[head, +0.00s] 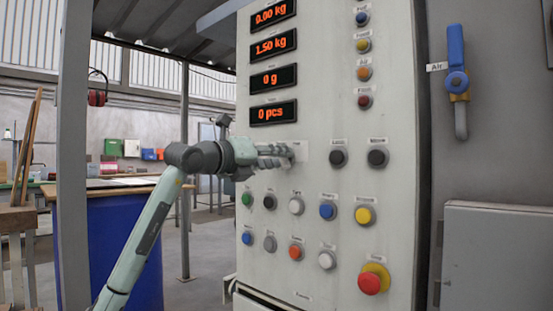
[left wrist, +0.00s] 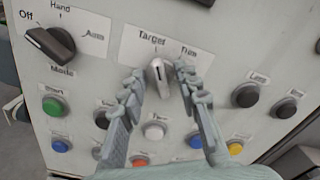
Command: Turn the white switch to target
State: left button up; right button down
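The white switch (left wrist: 158,76) is a small pale knob on the panel, below a label that reads "Target" on its left and a second, less legible word on its right. Its dark pointer line stands nearly upright in the left wrist view. My left gripper (head: 283,153) is at the panel, with its fingers to either side of the switch. In the left wrist view the fingers (left wrist: 160,92) are apart, with a narrow gap on each side of the knob. In the head view the fingers mostly hide the switch. My right gripper is not in view.
A black mode selector (left wrist: 50,43) sits to the left of the switch. Two dark buttons (head: 338,157) (head: 377,157) are to the right. Rows of coloured buttons lie below, with a red emergency button (head: 370,282) at lower right. Red displays (head: 273,113) are above.

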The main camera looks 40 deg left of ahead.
pick_arm(q)
jog(key=shift+s, duration=0.1)
jog(key=s, duration=1.1)
jog(key=shift+s+a, duration=0.4)
jog(key=shift+a, duration=0.05)
